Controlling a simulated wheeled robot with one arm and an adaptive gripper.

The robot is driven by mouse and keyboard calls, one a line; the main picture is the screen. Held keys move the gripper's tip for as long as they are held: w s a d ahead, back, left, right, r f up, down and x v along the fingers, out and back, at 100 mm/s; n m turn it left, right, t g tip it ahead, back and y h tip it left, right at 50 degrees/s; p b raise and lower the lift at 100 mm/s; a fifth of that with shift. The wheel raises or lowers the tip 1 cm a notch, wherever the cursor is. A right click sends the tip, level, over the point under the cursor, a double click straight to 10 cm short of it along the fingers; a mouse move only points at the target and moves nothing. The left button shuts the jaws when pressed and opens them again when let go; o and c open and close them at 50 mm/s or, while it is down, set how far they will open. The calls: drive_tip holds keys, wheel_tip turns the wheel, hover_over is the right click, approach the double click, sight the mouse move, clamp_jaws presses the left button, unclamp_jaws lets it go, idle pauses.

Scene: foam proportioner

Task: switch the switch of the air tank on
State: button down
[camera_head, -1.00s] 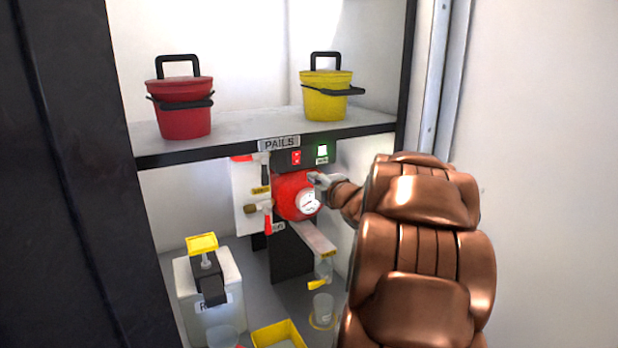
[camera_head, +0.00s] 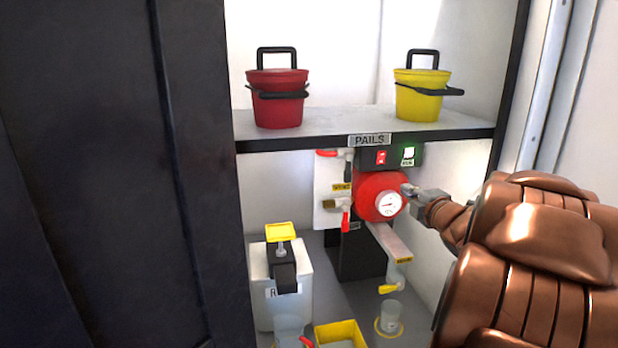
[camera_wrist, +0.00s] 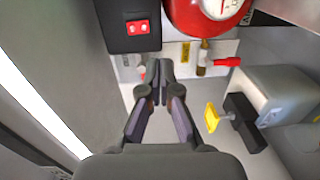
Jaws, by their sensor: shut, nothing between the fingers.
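The air tank (camera_head: 368,192) is red and round with a white gauge (camera_head: 388,204) on its front, under the shelf. A black box (camera_head: 394,156) above it carries a red switch (camera_head: 381,157) and a lit green lamp (camera_head: 408,153). In the wrist view the red switch (camera_wrist: 138,27) shows two white marks, and the tank (camera_wrist: 196,14) is cut off at the top edge. My gripper (camera_head: 407,189) is shut and empty at the tank's right side, below the box. In the wrist view its fingertips (camera_wrist: 159,66) are apart from the switch. Contact with the tank cannot be told.
A red pail (camera_head: 277,98) and a yellow pail (camera_head: 420,97) stand on the shelf (camera_head: 330,127) above. A white dispenser (camera_head: 265,300), a yellow tray (camera_head: 340,334) and a clear cup (camera_head: 391,315) are below. A dark panel (camera_head: 110,170) fills the left.

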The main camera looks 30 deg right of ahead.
drive_tip(key=s+a+f+m+g, duration=0.3)
drive_tip(key=a+f+m+g, duration=0.1)
drive_tip(key=a, duration=0.3)
drive_tip(key=s+a+f+m+g+y+p, duration=0.1)
drive_tip(key=s+a+f+m+g, duration=0.15)
drive_tip(key=a+f+m, duration=0.35)
drive_tip(key=s+a+f+m+g, duration=0.2)
drive_tip(key=a+f+g, duration=0.15)
drive_tip(key=a, duration=0.35)
drive_tip(key=s+a+f+m+g+y, duration=0.2)
drive_tip(key=s+a+g, duration=0.6)
drive_tip(key=s+a, duration=1.1)
drive_tip(key=a+f+y, duration=0.1)
drive_tip(key=y, duration=0.1)
drive_tip(key=shift+s+y+p, duration=0.3)
drive_tip(key=shift+s+p, duration=0.05)
drive_tip(key=shift+s, duration=0.05)
drive_tip(key=shift+d+f, duration=0.1)
